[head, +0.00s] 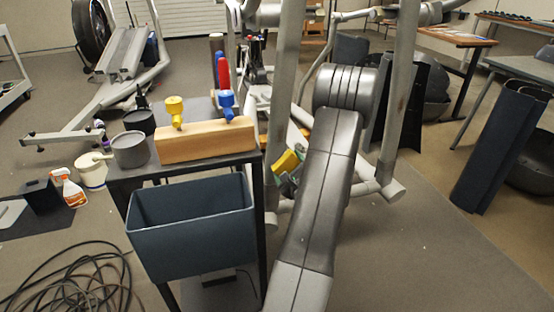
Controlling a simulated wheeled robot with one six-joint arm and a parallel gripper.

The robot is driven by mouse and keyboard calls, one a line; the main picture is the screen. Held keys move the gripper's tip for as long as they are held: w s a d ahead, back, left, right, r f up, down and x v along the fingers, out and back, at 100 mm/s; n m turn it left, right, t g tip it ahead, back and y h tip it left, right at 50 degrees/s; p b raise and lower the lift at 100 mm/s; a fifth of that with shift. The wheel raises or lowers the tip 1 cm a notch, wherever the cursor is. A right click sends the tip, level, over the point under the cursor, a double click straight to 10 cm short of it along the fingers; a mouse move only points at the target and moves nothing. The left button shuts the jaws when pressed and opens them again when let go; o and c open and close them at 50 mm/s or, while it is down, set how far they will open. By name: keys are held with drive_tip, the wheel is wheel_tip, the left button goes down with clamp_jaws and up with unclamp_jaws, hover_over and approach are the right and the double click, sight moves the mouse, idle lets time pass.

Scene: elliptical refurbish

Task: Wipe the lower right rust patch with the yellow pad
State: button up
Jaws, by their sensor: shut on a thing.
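The yellow pad (286,162) shows just left of my arm, in front of the elliptical machine's lower frame. It is tilted, with green along its edge. My gripper (293,169) is shut on it, mostly hidden behind my own grey arm, which fills the middle of the view. The machine's silver uprights stand on either side of my arm; the right upright (398,97) has a faint brownish tint. I cannot make out the lower right rust patch clearly. Whether the pad touches the frame cannot be told.
A dark side table (118,173) at left carries a wooden block (205,142) with yellow and blue knobs and a grey cup (130,150). A blue-grey bin (192,230) is at its front. Black cable (75,285) lies at lower left. The floor at lower right is clear.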

sight(281, 122)
drive_tip(key=shift+p+x, duration=0.3)
drive_tip(key=shift+x, duration=0.5)
drive_tip(key=shift+p+x, duration=0.6)
drive_tip(key=shift+x, duration=1.35)
drive_tip(key=shift+w+a, duration=0.1)
drive_tip(key=shift+w, duration=0.2)
drive_tip(key=shift+b+x, duration=0.3)
drive_tip(key=shift+x, duration=0.65)
drive_tip(key=shift+r, duration=0.15)
drive_tip(key=shift+d+r+p, duration=0.2)
drive_tip(key=shift+r+p, duration=0.3)
drive_tip(key=shift+r, duration=1.25)
drive_tip(key=shift+w+d+r+p, duration=0.15)
drive_tip(key=shift+r+p, duration=0.35)
drive_tip(key=shift+r, duration=1.3)
drive_tip(key=shift+w+d+r+p, duration=0.15)
drive_tip(key=shift+r+p, duration=0.3)
drive_tip(key=shift+r, duration=1.35)
drive_tip(key=shift+s+f+b, duration=0.1)
drive_tip(key=shift+f+b, duration=0.05)
drive_tip(key=shift+b, duration=0.3)
